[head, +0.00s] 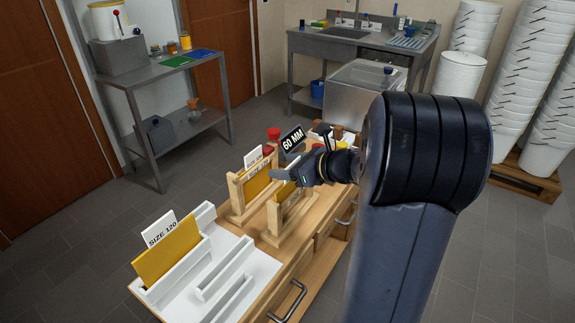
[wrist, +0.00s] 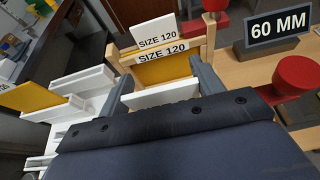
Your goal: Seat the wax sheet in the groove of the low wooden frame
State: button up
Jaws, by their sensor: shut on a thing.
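My gripper (head: 283,177) is at the top of the nearer wooden frame (head: 274,219), shut on the top of a sheet. The sheet's yellow face (head: 285,191) shows below the jaws, between the frame's posts. In the wrist view a white strip (wrist: 160,93) lies between my two fingers (wrist: 163,86). The sheet's lower edge and the groove are hidden, so I cannot tell whether it is in the groove. A second wooden frame (head: 237,196) stands just behind, with a yellow sheet (head: 256,185) and SIZE 120 labels; it also shows in the wrist view (wrist: 210,38).
A white slotted rack (head: 206,215) at the bench's near end holds another yellow sheet (head: 168,252) with a SIZE 120 card (head: 160,230). A 60 MM sign (head: 292,139) and red-topped items (head: 273,134) stand beyond the frames. The floor left of the bench is clear.

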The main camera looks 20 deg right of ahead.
jog(key=shift+f+b, duration=1.65)
jog(key=shift+f, duration=0.5)
jog(key=o, duration=1.3)
jog(key=v, duration=1.1)
jog(key=shift+w+f, duration=0.15)
